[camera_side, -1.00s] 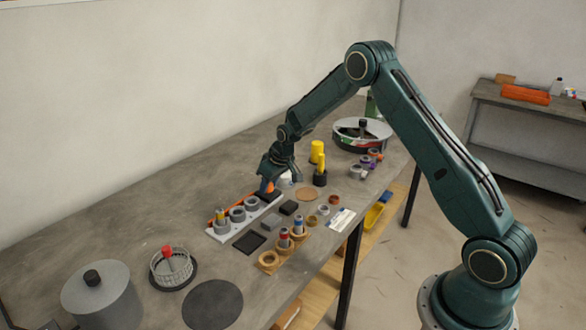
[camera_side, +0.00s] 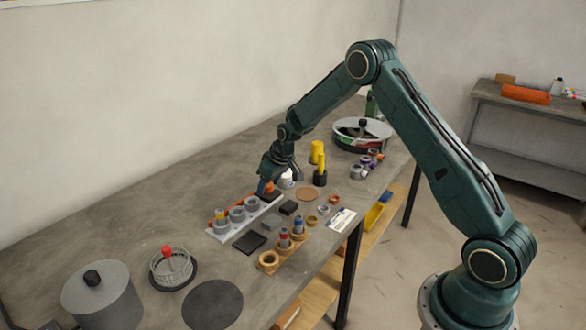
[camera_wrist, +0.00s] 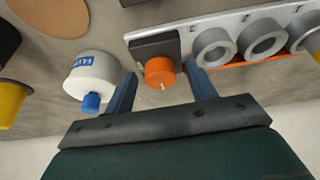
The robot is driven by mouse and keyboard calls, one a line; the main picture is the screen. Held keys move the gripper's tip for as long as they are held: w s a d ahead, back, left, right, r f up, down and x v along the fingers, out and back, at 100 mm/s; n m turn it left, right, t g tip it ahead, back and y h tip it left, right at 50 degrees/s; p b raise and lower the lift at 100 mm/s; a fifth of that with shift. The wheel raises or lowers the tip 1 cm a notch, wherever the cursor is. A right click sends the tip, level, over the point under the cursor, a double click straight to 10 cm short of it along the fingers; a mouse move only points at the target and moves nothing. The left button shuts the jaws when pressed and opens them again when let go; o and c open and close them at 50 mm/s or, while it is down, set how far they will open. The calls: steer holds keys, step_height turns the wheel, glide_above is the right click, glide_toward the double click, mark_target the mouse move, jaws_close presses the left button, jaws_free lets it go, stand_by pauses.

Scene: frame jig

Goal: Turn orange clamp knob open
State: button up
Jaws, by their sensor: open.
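The orange clamp knob (camera_wrist: 160,73) sits on a dark block (camera_wrist: 152,47) at one end of the white frame jig (camera_wrist: 205,24). My gripper (camera_wrist: 163,84) is open, with one blue finger on each side of the knob. Gaps show between both fingers and the knob in the wrist view. In the side view my gripper (camera_side: 276,183) is low over the jig's far end, and the orange knob (camera_side: 266,187) shows just below it. The fingertips are partly hidden there.
Grey rings (camera_wrist: 262,39) stand in the jig beside an orange bar (camera_wrist: 250,61). A white bottle with a blue cap (camera_wrist: 92,78) is close beside one finger.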

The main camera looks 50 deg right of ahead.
steer(key=v, duration=1.3)
steer(key=shift+r, duration=0.25)
